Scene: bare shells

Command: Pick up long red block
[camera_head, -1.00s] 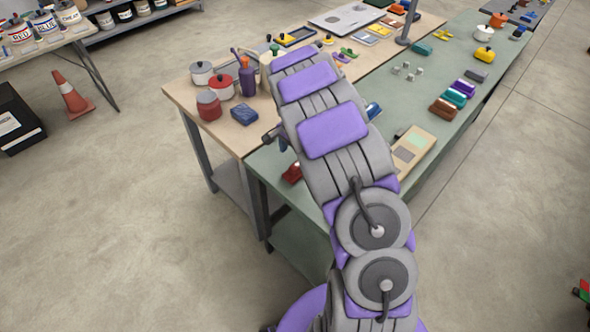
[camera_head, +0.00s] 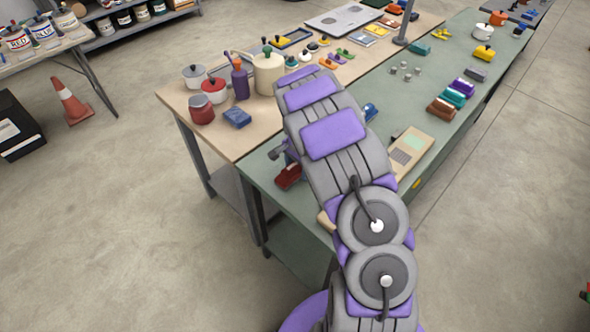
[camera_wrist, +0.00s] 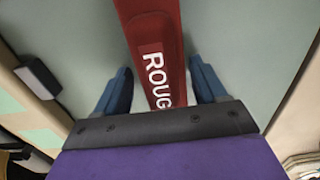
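The long red block (camera_wrist: 152,25) with white lettering starting "ROUG" runs down the middle of the wrist view, on the green table top. My gripper (camera_wrist: 160,68) is open, with one blue finger on each side of the block. Narrow gaps seem to show between fingers and block; contact is hard to tell. The block's near end is hidden behind the gripper's dark palm. In the head view the red block (camera_head: 289,176) lies near the green table's left edge, and my arm hides most of the gripper.
The green table (camera_head: 462,60) adjoins a wooden table (camera_head: 190,104) holding pots, a blue block (camera_head: 237,117) and other items. A tan board (camera_head: 411,146) lies right of my arm. A small dark block (camera_wrist: 38,78) lies left of the gripper in the wrist view.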

